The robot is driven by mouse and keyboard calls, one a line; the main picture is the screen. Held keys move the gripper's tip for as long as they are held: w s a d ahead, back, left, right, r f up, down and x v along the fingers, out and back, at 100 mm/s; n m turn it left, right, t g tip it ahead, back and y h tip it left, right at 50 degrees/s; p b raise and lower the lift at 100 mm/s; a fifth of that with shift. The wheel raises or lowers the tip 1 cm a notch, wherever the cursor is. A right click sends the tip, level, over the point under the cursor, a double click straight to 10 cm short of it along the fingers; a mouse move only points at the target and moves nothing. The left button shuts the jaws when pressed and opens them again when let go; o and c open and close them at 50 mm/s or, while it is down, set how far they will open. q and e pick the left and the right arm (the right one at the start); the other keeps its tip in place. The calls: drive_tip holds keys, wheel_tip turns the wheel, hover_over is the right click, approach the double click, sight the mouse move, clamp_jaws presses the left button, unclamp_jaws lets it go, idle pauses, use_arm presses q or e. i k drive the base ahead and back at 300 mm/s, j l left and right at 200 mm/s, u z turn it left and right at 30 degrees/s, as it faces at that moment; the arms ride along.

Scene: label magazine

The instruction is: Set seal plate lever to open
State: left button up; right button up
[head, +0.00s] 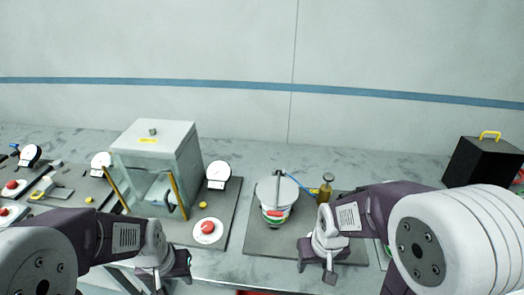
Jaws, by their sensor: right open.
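No label in view lets me tell for sure which part is the seal plate lever. A round white-topped vessel (272,201) with green and red marks on its front stands on a dark plate (260,239). A dark bar (279,184) rises at its top. A brass-coloured post (326,187) stands to its right. My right gripper (318,268) is open, in front of the vessel and to its right, apart from it. My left gripper (168,279) is at the bench's front edge, left of the vessel; its jaws are too unclear to read.
A clear-fronted box (158,140) with yellow edges stands left of the vessel. Beside it are a dial (218,171) and a red button (207,227). More dials, buttons and a yellow handle (41,195) sit far left. A black case (480,162) stands right. The bench behind the vessel is clear.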

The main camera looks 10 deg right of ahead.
sight(278, 191)
drive_tip(key=k+j+z, duration=0.15)
drive_tip(key=j, duration=0.25)
drive_tip(key=k+j+z, duration=0.2)
drive_tip(key=j, duration=0.15)
drive_tip(key=j+z, duration=0.15)
drive_tip(key=j, duration=0.2)
drive_tip(key=k, duration=0.05)
